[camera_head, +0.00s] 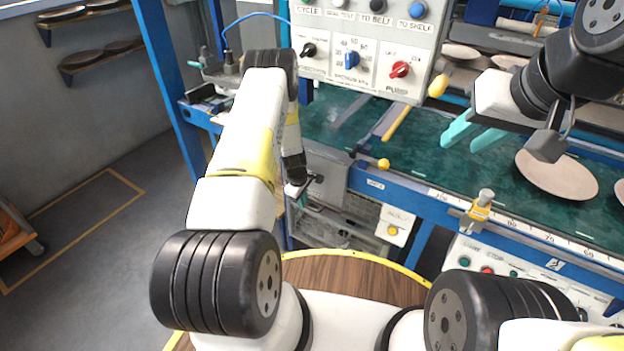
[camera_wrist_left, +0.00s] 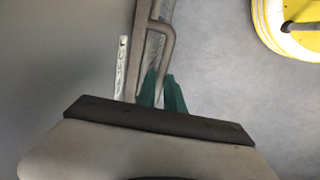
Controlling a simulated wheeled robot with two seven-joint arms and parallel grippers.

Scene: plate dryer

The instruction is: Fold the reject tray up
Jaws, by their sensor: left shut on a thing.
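In the left wrist view a flat grey panel (camera_wrist_left: 60,60), seemingly the reject tray, fills the left side, with a small lettered strip (camera_wrist_left: 121,68) and a bent metal handle (camera_wrist_left: 168,42) along its edge. My left gripper (camera_wrist_left: 163,90) has its green fingers close together on the lower part of this handle. In the head view my left gripper (camera_head: 302,199) is low at the machine's near left corner, partly hidden by my own wrist. My right gripper (camera_head: 475,133) is open and empty above the green belt.
The green belt (camera_head: 440,160) carries a pale plate (camera_head: 557,176) below and right of my right gripper. A control panel (camera_head: 362,45) with knobs stands above the belt. A box with a yellow button (camera_head: 394,226) hangs by the left corner.

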